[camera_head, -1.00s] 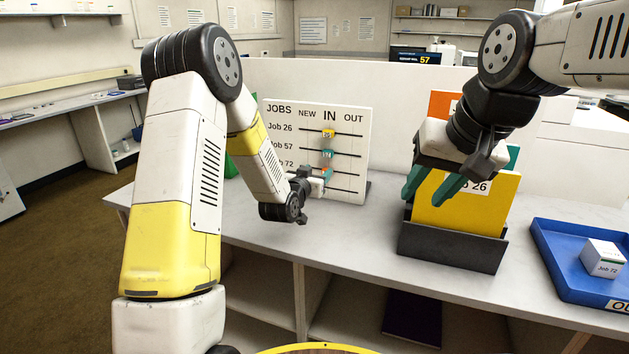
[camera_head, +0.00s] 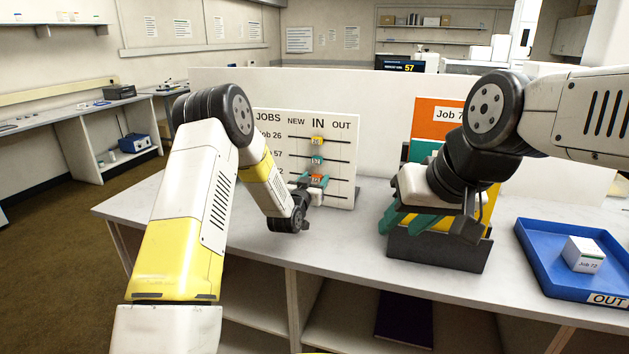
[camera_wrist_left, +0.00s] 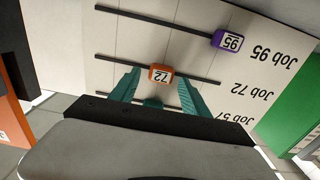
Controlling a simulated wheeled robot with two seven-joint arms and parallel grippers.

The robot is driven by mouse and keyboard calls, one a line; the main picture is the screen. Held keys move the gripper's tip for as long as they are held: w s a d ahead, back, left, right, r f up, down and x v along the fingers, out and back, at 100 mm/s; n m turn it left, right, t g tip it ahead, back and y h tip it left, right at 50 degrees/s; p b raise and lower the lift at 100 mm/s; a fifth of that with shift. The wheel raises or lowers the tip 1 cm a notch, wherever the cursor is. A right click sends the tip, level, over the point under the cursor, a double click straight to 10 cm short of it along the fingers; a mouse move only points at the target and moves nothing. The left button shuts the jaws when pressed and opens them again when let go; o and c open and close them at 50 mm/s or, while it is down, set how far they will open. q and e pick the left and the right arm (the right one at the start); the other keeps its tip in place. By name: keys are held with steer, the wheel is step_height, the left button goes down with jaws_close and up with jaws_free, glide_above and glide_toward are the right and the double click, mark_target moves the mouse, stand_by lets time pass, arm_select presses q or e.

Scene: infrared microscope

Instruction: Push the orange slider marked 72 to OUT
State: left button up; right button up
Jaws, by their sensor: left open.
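The orange slider marked 72 (camera_wrist_left: 161,74) sits on its dark rail on the white jobs board (camera_head: 345,170), under the IN heading; it also shows in the head view (camera_head: 316,179). My left gripper (camera_wrist_left: 160,80) is open, with one teal finger on each side of the orange slider. Whether either finger touches it I cannot tell. My right gripper (camera_head: 438,225) is open and empty, in front of the folder holder (camera_head: 435,250).
The yellow slider (camera_head: 316,140) and teal slider (camera_head: 317,160) sit above, under IN. The purple slider marked 95 (camera_wrist_left: 228,41) is on the neighbouring rail. A blue OUT tray (camera_head: 540,265) with a white Job 72 box (camera_head: 583,254) stands at the right.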

arm_select(q)
jaws_close()
stand_by(1.4)
